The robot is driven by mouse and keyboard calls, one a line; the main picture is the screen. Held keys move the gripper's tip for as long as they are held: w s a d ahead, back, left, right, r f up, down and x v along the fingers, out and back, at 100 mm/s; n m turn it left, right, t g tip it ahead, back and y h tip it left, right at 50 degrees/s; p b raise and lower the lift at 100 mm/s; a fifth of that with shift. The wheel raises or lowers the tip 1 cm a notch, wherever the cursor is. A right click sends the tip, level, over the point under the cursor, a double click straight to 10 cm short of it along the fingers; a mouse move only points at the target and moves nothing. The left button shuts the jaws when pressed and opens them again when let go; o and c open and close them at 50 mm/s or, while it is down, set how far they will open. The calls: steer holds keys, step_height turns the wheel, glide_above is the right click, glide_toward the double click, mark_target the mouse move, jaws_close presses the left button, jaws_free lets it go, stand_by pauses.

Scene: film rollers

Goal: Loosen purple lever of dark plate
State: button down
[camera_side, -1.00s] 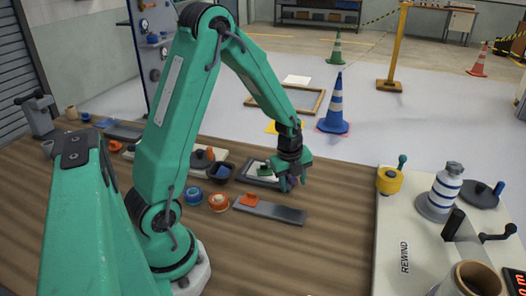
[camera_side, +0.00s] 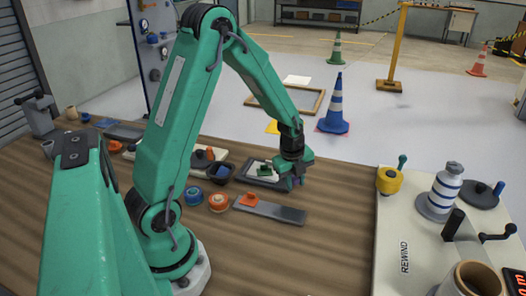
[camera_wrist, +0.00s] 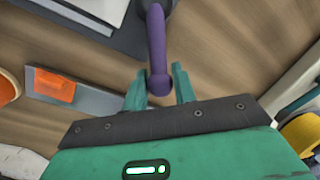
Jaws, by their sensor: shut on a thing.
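The dark plate (camera_side: 247,180) lies on the wooden table with a pale sheet and a small green piece on it. Its edge also shows at the upper left of the wrist view (camera_wrist: 128,40). The purple lever (camera_wrist: 156,42) runs down from the plate's side to between my fingers. My gripper (camera_wrist: 159,88) is shut on the lever's rounded end, with one finger on each side. In the side view my gripper (camera_side: 292,183) is at the plate's right end and mostly hides the lever.
A grey strip (camera_side: 280,213) with an orange block (camera_side: 250,200) lies in front of the plate. The white rewind board (camera_side: 395,230) is at right. Bare table lies between.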

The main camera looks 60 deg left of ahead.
steer(key=shift+w+d+n, duration=0.15)
steer(key=shift+w+n, duration=0.65)
steer(key=shift+n, duration=0.2)
steer(key=w+n, duration=0.1)
steer(key=n, duration=0.1)
steer(key=shift+w+n, duration=0.3)
steer(key=shift+w, duration=0.05)
steer(key=shift+w+a+r+n, duration=0.1)
steer(key=shift+w+a+n, duration=0.25)
steer(key=shift+w+n, duration=0.55)
steer(key=shift+w+a+n, duration=0.3)
steer(key=shift+w+n, duration=0.15)
steer(key=shift+n, duration=0.85)
steer(key=c, duration=1.2)
jaws_free()
steer(key=shift+s+d+r, duration=0.1)
steer(key=shift+s+r, duration=0.15)
steer(key=shift+r, duration=1)
steer(key=shift+s+d+r, duration=0.1)
steer(key=shift+s+r, duration=0.1)
steer(key=shift+r, duration=1.1)
steer(key=shift+s+r, duration=0.25)
steer(key=shift+r, duration=1)
steer(key=shift+c, duration=0.2)
